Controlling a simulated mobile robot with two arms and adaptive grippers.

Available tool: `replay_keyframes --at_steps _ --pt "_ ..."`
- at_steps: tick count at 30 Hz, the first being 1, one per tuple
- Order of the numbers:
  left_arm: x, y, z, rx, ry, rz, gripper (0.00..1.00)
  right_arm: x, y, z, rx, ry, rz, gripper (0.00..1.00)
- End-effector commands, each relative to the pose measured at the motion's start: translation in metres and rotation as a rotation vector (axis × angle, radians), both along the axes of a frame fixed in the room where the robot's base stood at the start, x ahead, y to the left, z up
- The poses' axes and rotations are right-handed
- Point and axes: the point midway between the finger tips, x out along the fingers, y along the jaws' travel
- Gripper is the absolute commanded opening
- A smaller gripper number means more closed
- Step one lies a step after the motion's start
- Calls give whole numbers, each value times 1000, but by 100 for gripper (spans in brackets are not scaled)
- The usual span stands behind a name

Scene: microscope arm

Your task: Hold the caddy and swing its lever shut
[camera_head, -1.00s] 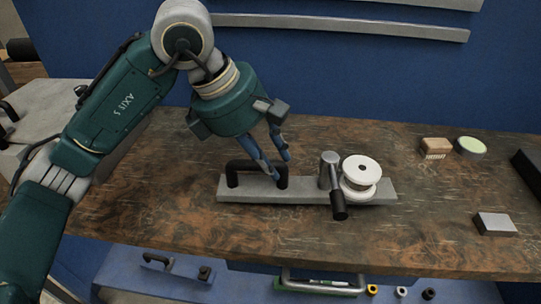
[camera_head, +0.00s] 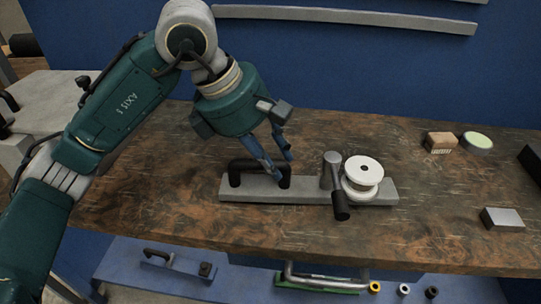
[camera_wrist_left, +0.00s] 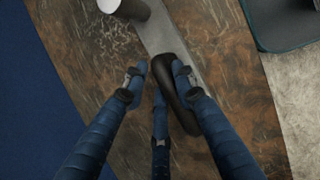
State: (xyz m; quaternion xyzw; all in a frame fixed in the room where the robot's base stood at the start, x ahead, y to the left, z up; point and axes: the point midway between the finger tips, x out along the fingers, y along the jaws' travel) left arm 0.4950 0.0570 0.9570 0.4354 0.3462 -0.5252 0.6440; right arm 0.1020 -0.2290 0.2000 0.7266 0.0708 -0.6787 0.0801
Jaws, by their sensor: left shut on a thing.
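The caddy is a long grey base (camera_head: 306,190) lying flat on the workbench. A black arched handle (camera_head: 243,166) stands at its left end. Toward its right are a white spool (camera_head: 363,172) and a grey lever post (camera_head: 331,163) whose black-gripped lever (camera_head: 341,207) points toward the front edge. My left gripper (camera_head: 281,168) is shut on the right part of the handle from above. In the left wrist view its blue fingers (camera_wrist_left: 160,72) sit on both sides of the black handle (camera_wrist_left: 175,92). The fingers partly hide the handle there. My right gripper is not in view.
A wooden brush (camera_head: 438,143), a round green-topped tin (camera_head: 477,143) and a grey block (camera_head: 502,219) lie to the right on the workbench (camera_head: 430,240). A blue lower shelf (camera_head: 215,285) holds other parts. The bench in front of the caddy is clear.

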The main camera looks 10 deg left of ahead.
Motion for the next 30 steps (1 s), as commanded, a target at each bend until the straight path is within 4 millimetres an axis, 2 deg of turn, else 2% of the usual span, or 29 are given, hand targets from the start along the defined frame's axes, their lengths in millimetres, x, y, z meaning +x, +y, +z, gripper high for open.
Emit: replay_keyframes --at_steps 1,13,30 --pt "1 -1 -3 -5 -4 1 0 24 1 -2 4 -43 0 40" --pt "1 -1 -4 -5 -4 1 0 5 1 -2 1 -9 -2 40" --pt "1 -1 -5 -5 -4 1 0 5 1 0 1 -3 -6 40"
